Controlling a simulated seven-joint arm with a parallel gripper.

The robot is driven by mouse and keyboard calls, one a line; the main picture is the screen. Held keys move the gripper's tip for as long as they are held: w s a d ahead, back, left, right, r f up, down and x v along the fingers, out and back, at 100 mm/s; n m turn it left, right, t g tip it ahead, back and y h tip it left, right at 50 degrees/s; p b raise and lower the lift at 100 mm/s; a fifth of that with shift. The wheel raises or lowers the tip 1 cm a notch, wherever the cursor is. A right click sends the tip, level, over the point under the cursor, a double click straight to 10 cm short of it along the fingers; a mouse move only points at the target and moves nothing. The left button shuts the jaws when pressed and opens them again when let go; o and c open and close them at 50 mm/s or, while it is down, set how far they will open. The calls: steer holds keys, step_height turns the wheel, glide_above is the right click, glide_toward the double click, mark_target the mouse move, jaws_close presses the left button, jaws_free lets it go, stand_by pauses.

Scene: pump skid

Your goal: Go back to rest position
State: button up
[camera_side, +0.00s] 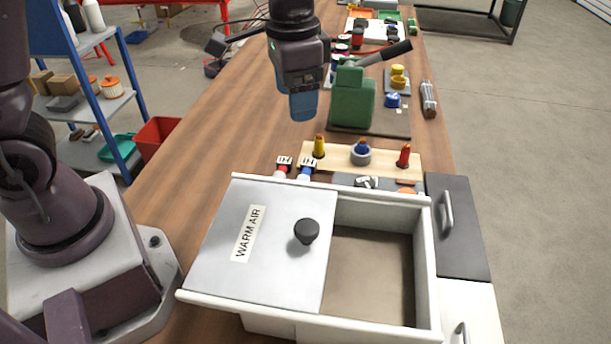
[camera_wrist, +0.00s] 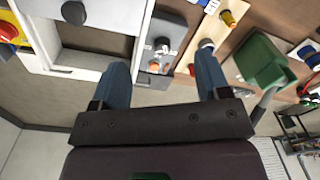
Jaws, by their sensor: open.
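My gripper (camera_side: 303,112) hangs above the wooden bench (camera_side: 225,120), in the upper middle of the side view, with its blue fingers pointing down. It is beyond the box with the "WARM AIR" lid and just left of the green pump body (camera_side: 353,100) in that view. In the wrist view my gripper (camera_wrist: 162,68) shows its two blue fingers spread well apart, with nothing held between them.
The white box (camera_side: 432,265) has a grey "WARM AIR" lid (camera_side: 270,215) with a black knob (camera_side: 306,231), covering its left part; the right part is open and looks empty. A light wooden board (camera_side: 335,155) holds yellow, blue and red pieces. Grey cabinet (camera_side: 460,230) stands right.

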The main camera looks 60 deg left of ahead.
steer(key=s+a+r+n+t, duration=0.1)
steer(key=s+r, duration=0.3)
steer(key=s, duration=0.4)
steer(key=s+a+r+n+t, duration=0.2)
steer(key=s+a+r+t, duration=0.1)
steer(key=s, duration=0.5)
steer(key=shift+a+r+n+t, duration=0.3)
steer(key=shift+r+t, duration=0.3)
steer(key=shift+r, duration=0.3)
